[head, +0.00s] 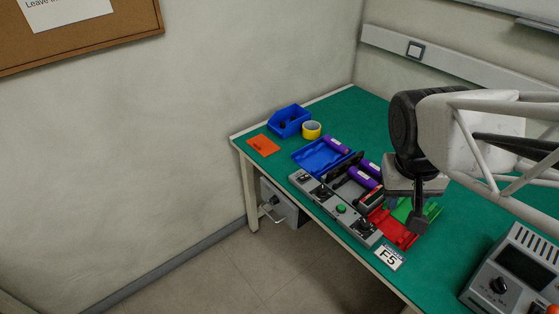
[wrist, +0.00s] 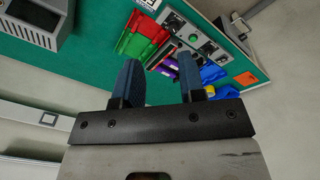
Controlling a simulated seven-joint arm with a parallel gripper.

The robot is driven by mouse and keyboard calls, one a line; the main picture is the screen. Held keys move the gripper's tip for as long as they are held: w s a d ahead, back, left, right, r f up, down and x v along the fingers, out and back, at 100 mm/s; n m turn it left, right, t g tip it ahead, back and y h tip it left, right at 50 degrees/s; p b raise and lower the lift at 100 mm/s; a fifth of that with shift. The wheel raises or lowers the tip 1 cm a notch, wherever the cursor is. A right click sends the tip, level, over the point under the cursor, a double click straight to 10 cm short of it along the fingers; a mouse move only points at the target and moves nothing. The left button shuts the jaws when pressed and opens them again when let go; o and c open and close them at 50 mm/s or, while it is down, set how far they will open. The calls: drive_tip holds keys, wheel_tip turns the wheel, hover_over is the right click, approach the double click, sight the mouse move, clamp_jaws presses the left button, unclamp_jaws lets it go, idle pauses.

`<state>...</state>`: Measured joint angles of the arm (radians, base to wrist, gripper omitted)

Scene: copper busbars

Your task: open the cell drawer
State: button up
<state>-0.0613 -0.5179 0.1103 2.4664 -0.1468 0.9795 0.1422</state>
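The cell drawer (head: 281,204) is a grey box under the green table's left end. A pale bar handle (head: 267,207) is on its front, which looks closed. My gripper (head: 418,220) is above the table, over the red and green trays, well to the right of the drawer and higher than it. In the wrist view my gripper (wrist: 158,82) shows two blue-grey fingers apart with nothing held between them. I cannot make out the drawer handle clearly in the wrist view.
On the table (head: 345,105) are a control strip (head: 333,205) with a green button, a blue bin (head: 289,121), yellow tape (head: 311,130), purple cells (head: 361,178), a red tray (head: 394,229) and a grey instrument (head: 515,275). The floor before the drawer is clear.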

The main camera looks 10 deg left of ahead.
drive_tip(key=w+a+f+n+g+h, duration=0.1)
drive_tip(key=w+a+f+h, duration=0.2)
drive_tip(key=w+f, duration=0.3)
drive_tip(key=w+a+f+g+h, duration=0.1)
drive_tip(key=w+a+f+h, duration=0.15)
drive_tip(key=w, duration=0.55)
drive_tip(key=n+t+h, duration=0.5)
drive_tip(key=t+h, duration=0.1)
hover_over(269, 215)
drive_tip(key=s+d, duration=0.4)
drive_tip(key=d, duration=0.1)
wheel_tip(269, 215, down, 26)
drive_tip(key=a+f+n+t+y, duration=0.1)
drive_tip(key=a+f+t, duration=0.2)
drive_tip(key=a+f, duration=0.2)
drive_tip(key=s+a+f+n+t, duration=0.1)
drive_tip(key=a+f, duration=0.4)
drive_tip(key=f, duration=0.6)
drive_tip(key=shift+a+f+n+t+y, duration=0.2)
drive_tip(key=shift+n+t+y, duration=0.25)
drive_tip(key=shift+t, duration=0.45)
drive_tip(key=shift+s, duration=0.1)
drive_tip(key=shift+d, duration=0.1)
drive_tip(key=shift+x, duration=3.85)
clamp_jaws()
